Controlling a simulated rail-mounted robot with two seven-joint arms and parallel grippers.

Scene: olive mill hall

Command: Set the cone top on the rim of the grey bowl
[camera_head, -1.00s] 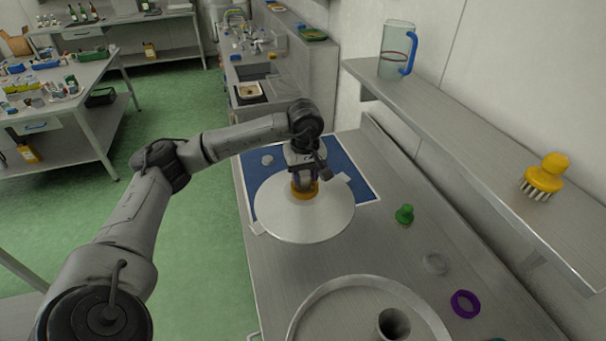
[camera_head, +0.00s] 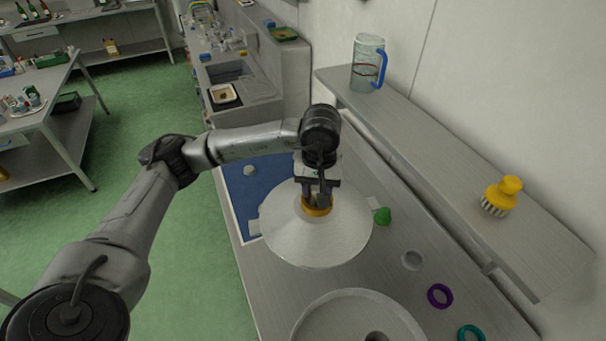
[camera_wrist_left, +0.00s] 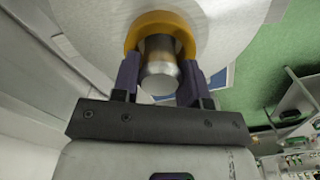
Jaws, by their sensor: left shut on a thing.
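The cone top (camera_head: 310,243) is a wide, pale grey shallow cone with an orange collar (camera_head: 317,209) and a metal knob, which shows in the wrist view (camera_wrist_left: 160,68). My left gripper (camera_head: 317,193) is shut on it from above. The cone hangs level or nearly so, apparently above the bench, partly over the blue mat. The grey bowl (camera_head: 335,320) stands nearer, at the bottom edge of the head view and partly cut off. The cone is apart from it, behind its far rim. My right gripper is not in view.
A green knob-like piece (camera_head: 383,216), a small grey disc (camera_head: 412,260), a purple ring (camera_head: 440,296) and a teal ring (camera_head: 471,333) lie right of the cone and bowl. A wall shelf (camera_head: 440,155) holds a jug (camera_head: 367,65) and a yellow brush (camera_head: 502,195).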

